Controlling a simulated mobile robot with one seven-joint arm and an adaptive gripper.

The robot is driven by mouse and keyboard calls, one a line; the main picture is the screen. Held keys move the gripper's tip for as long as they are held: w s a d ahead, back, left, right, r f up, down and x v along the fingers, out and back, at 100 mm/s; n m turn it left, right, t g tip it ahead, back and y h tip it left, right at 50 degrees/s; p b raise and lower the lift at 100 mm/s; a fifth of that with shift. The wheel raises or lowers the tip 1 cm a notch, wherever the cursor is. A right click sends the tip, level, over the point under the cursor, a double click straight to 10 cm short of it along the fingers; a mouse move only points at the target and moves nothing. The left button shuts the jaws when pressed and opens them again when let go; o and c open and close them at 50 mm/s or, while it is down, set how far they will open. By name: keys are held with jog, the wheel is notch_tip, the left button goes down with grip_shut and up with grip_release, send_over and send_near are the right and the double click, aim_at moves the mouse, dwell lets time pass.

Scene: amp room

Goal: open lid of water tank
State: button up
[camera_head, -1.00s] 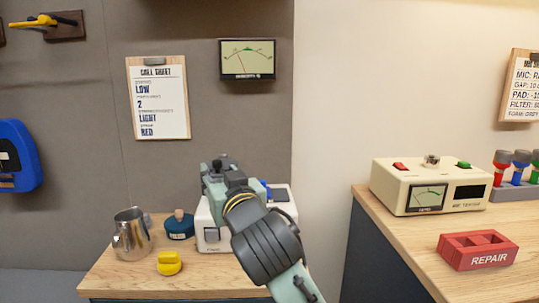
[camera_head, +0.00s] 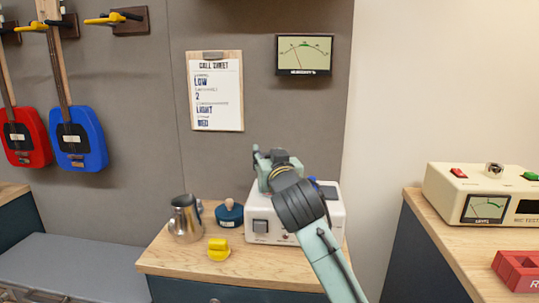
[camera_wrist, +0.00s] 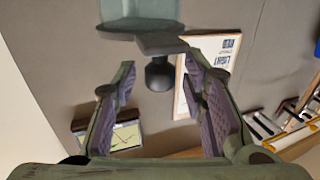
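The white machine (camera_head: 262,232) stands on the wooden counter, partly hidden by my arm. In the wrist view, a translucent teal tank (camera_wrist: 135,12) with a grey lid piece (camera_wrist: 160,43) and a black knob (camera_wrist: 160,75) shows at the top centre. That view is roughly upside down. My gripper (camera_wrist: 159,75) is open, its fingers spread on either side of the knob with gaps showing. In the head view, my gripper (camera_head: 270,160) is over the back of the machine; its fingertips and the tank are mostly hidden there.
A metal jug (camera_head: 186,220), a dark blue round object (camera_head: 229,214) and a yellow object (camera_head: 218,249) stand left of the machine. A clipboard (camera_head: 216,95) and meter (camera_head: 304,55) hang behind. A cream tester (camera_head: 470,193) stands on the right counter.

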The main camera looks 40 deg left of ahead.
grip_shut()
dwell(0.4)
dwell(0.4)
